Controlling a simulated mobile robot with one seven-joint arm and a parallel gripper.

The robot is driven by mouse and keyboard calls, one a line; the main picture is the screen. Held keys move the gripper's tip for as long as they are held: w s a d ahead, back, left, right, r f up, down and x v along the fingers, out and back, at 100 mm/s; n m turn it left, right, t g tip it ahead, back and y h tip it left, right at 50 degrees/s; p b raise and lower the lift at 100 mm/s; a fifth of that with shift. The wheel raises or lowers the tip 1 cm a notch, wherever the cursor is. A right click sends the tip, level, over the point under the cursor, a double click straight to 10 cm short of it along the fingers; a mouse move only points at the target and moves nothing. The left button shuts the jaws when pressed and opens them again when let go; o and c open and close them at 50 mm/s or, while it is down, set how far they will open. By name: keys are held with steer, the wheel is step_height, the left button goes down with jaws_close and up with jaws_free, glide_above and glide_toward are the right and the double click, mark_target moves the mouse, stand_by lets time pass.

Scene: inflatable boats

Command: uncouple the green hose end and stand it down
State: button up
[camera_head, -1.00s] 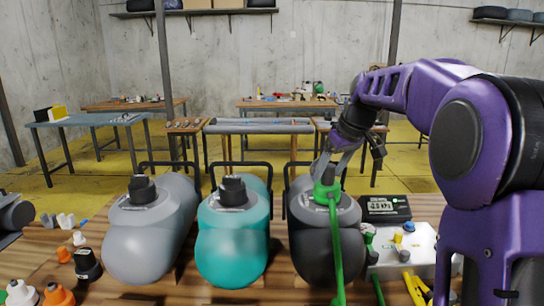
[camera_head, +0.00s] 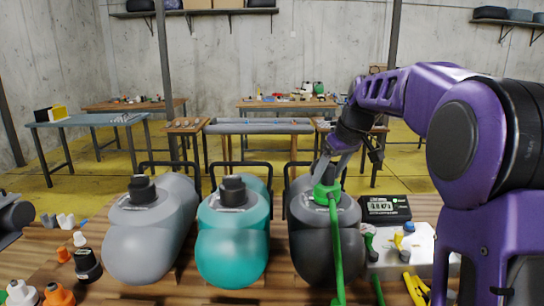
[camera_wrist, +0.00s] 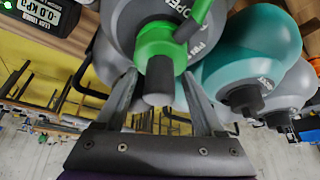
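The green hose end (camera_head: 327,190) sits on top of the dark grey inflatable boat (camera_head: 325,245), and its green hose (camera_head: 337,250) hangs down the front. In the wrist view the hose end shows as a green collar (camera_wrist: 155,42) with a dark stub (camera_wrist: 160,80) pointing toward me. My gripper (camera_head: 330,170) is at the hose end from above.
A teal boat (camera_head: 234,250) and a light grey boat (camera_head: 150,240) stand to the left, with black caps. A black gauge (camera_head: 385,209) and a pale box (camera_head: 420,245) with fittings are close on the right. Loose caps (camera_head: 60,295) lie at the table's left front.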

steer(key=shift+f, duration=0.1)
jaws_close()
steer(key=shift+d+n+g+y+p, duration=0.1)
steer(key=shift+n+g+y+p, duration=0.35)
steer(key=shift+n+p, duration=0.7)
steer(key=shift+n+g+y, duration=0.25)
steer(key=shift+n, duration=0.7)
steer(key=n+p, duration=0.2)
steer(key=shift+g+y+p, duration=0.3)
steer(key=shift+g+p, duration=0.1)
steer(key=shift+n+g+p, duration=0.3)
steer(key=shift+n+p, duration=0.25)
steer(key=shift+n, duration=0.45)
